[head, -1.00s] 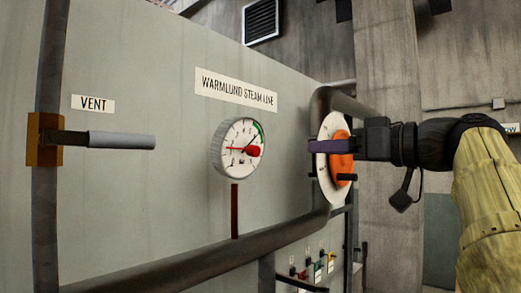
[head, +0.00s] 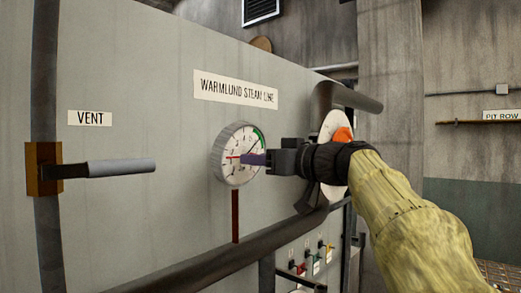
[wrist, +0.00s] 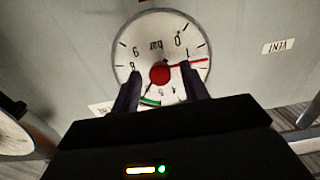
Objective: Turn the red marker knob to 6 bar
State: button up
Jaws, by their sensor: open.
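The white round gauge (head: 231,137) is on the grey panel, partly covered by my gripper (head: 249,160) in the head view. In the wrist view the gauge (wrist: 158,27) appears upside down. Its red knob (wrist: 160,75) sits at the dial's centre, between my two dark fingers with visible space on each side. My gripper is open and in front of the dial; contact with the knob cannot be seen. A red marker hand (wrist: 200,61) points right in the wrist view, left in the head view. A green arc (wrist: 150,101) shows between the fingers.
A vent lever (head: 120,166) sticks out at left. A dark pipe (head: 190,263) runs below the gauge. An orange and white wheel (head: 332,125) is right of it, partly behind my arm. Small coloured valves (head: 316,258) are lower down.

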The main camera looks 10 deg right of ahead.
jog(key=shift+w+a, duration=0.1)
jog(key=shift+w, duration=0.05)
jog(key=shift+c, duration=0.3)
grip_shut()
